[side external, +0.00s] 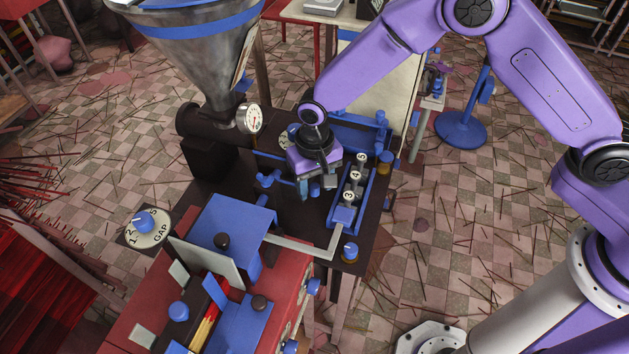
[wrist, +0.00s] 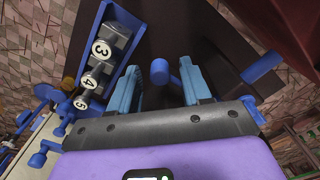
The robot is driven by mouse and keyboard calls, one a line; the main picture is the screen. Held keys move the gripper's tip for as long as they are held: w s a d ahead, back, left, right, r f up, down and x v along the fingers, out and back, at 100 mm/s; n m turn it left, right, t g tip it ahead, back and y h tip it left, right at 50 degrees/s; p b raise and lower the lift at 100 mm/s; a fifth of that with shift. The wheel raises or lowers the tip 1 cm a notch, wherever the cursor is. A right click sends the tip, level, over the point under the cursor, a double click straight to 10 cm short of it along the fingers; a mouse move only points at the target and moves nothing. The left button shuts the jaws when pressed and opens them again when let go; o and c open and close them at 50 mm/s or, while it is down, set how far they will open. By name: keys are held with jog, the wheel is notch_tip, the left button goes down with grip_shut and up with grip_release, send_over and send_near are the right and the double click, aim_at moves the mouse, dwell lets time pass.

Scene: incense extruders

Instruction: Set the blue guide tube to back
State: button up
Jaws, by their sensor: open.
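My gripper (side external: 316,186) hangs over the dark machine bench (side external: 290,222), pointing down. In the wrist view its two blue fingers (wrist: 158,68) are apart. A short blue cylinder on a thin stem (wrist: 160,73) shows between them, with a gap to each finger. It may be the guide tube or its handle; I cannot tell which. In the side view my gripper hides most of that spot. Another blue fitting (side external: 268,180) stands left of my gripper; a blue bar (wrist: 262,66) shows right of the fingers in the wrist view.
A blue tray (side external: 335,222) with several numbered grey blocks (side external: 355,176) lies right of my gripper. A steel hopper (side external: 205,60) with a pressure gauge (side external: 251,118) rises at the back left. A red machine with a blue cover (side external: 229,222) stands in front.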

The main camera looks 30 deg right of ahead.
jog(key=shift+d, duration=0.1)
grip_shut()
jog(key=shift+s+a, duration=0.8)
jog(key=shift+a, duration=0.05)
grip_release()
notch_tip(320, 180, up, 17)
jog(key=shift+r, duration=0.2)
jog(key=shift+c, duration=0.3)
